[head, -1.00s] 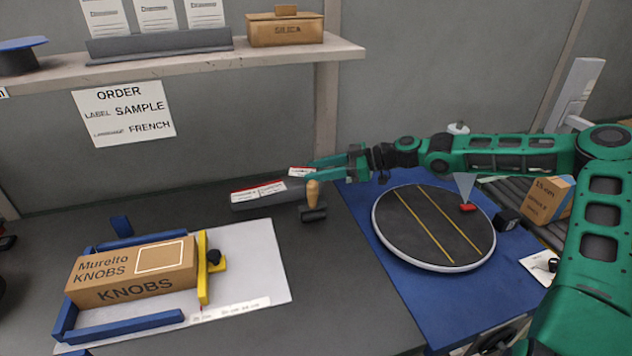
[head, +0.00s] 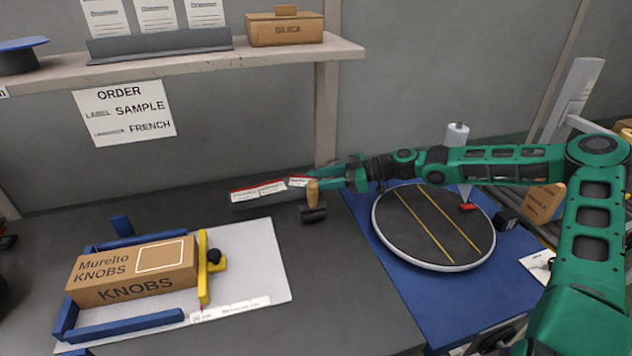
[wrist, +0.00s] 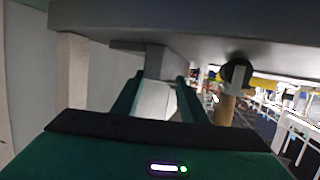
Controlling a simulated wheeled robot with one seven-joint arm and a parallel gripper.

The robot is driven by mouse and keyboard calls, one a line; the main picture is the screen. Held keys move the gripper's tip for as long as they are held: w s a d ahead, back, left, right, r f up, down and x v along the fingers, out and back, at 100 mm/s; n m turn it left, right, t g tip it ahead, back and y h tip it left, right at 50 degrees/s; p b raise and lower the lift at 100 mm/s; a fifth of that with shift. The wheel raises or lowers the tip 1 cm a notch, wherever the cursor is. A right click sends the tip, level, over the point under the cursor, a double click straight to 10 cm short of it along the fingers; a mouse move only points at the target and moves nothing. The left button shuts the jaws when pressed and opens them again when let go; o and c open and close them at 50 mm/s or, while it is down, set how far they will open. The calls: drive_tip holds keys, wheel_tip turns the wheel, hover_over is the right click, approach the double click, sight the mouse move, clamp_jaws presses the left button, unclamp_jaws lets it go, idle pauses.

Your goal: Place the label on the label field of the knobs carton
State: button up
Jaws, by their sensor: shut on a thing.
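The knobs carton (head: 115,283) lies in a blue corner fixture on the left, with the white-outlined label field (head: 160,257) bare on its top face. My gripper (head: 318,182) is at the back middle of the bench, well to the right of the carton. A pale piece shows between the fingers (wrist: 155,100) in the wrist view. Whether the label touches the holder cannot be told.
A wooden-handled tool (head: 313,213) stands just below my gripper. A yellow stop (head: 203,265) borders the carton's right side. A round turntable (head: 435,235) is on the right. A shelf (head: 200,65) overhangs the back; an order sign (head: 123,112) reads label sample, French.

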drive_tip(key=shift+s+d+f, duration=0.1)
drive_tip(key=shift+s+f, duration=0.15)
drive_tip(key=shift+f, duration=0.45)
drive_tip(key=o, duration=1)
drive_tip(key=shift+w, duration=0.15)
drive_tip(key=shift+r, duration=0.1)
drive_tip(key=shift+r, duration=0.2)
